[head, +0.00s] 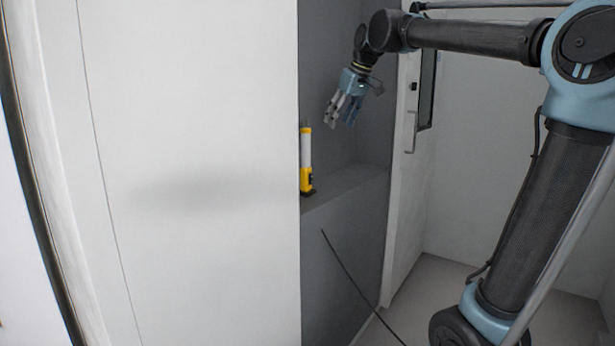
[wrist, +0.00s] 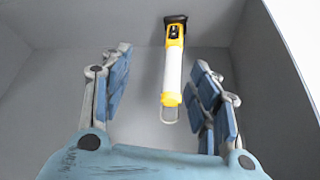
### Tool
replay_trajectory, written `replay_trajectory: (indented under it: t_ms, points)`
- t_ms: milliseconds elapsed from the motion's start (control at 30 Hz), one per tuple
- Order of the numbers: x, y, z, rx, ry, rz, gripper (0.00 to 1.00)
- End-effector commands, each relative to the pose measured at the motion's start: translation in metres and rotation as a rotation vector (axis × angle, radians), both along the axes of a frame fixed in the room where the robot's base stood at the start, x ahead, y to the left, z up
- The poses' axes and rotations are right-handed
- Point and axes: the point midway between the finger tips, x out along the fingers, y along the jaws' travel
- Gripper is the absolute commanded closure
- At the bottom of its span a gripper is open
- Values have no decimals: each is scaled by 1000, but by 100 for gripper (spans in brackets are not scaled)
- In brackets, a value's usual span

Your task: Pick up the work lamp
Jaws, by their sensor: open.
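The work lamp (head: 306,160) is yellow and white with a dark base. It stands upright on a grey ledge in a recess, close to the white panel at its left in the head view. In the wrist view the lamp (wrist: 173,72) appears between the open fingers, nearer the right-hand finger, with its hook end toward me. My gripper (head: 343,112) is open and empty, above and to the right of the lamp in the head view. It also shows in the wrist view (wrist: 158,100). I see no contact between the fingers and the lamp.
The grey ledge (head: 352,185) is clear to the right of the lamp. A large white panel (head: 200,150) borders the recess on the left. A white door (head: 408,170) with a handle stands on the right. A thin dark cable (head: 350,277) hangs below the ledge.

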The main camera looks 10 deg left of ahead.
Motion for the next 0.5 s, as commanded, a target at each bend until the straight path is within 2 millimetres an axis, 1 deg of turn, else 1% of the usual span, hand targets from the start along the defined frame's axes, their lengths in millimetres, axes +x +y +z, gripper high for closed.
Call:
replay_trajectory:
  t_ms: [33, 100, 233, 367, 500]
  points:
    - [4, 17, 11, 6, -8, 28, 45]
    - [6, 35, 22, 14, -17, 59, 45]
    - [9, 55, 35, 22, -28, 93, 45]
    - [12, 65, 33, 26, -32, 104, 45]
    - [17, 73, 15, 25, -32, 105, 45]
